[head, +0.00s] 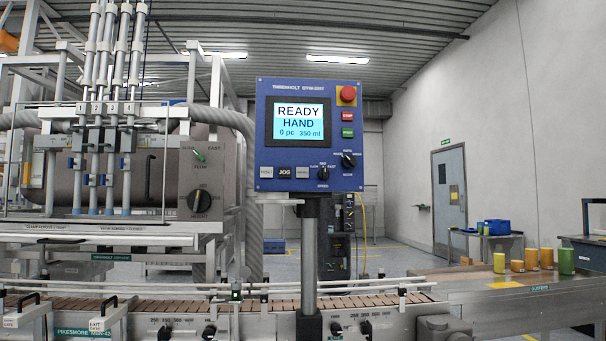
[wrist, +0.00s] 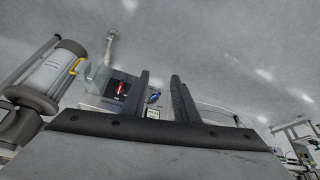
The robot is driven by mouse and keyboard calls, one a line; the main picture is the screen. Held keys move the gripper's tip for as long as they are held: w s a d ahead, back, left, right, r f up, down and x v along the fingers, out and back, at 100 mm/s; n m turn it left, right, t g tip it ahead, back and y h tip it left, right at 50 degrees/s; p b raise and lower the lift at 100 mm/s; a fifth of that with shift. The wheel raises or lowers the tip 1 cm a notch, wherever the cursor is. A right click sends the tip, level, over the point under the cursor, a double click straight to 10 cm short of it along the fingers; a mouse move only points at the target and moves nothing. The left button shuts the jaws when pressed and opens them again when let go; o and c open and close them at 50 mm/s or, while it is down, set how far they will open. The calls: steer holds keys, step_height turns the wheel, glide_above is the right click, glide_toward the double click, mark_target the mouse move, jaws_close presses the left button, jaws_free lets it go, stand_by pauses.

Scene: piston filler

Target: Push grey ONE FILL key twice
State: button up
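The blue control panel (head: 262,120) stands on a grey post in the middle of the head view. Its screen (head: 298,122) reads READY, HAND, 0 pc, 350 ml. Below the screen are a grey key (head: 267,172), a black JOG key (head: 285,172) and another grey key (head: 303,172). The small print on the grey keys is too small to read surely, so I cannot tell which is ONE FILL. My gripper (wrist: 161,76) shows only in the wrist view. Its two dark fingers stand apart with nothing between them. The panel's keys are not recognisable in the wrist view.
The panel also bears a red mushroom button (head: 348,94), red and green buttons, and black knobs. A conveyor (head: 170,303) with rails runs below it. The wrist view shows a grey box with a red switch (wrist: 121,88).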

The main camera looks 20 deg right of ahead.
jaws_close()
stand_by(1.4)
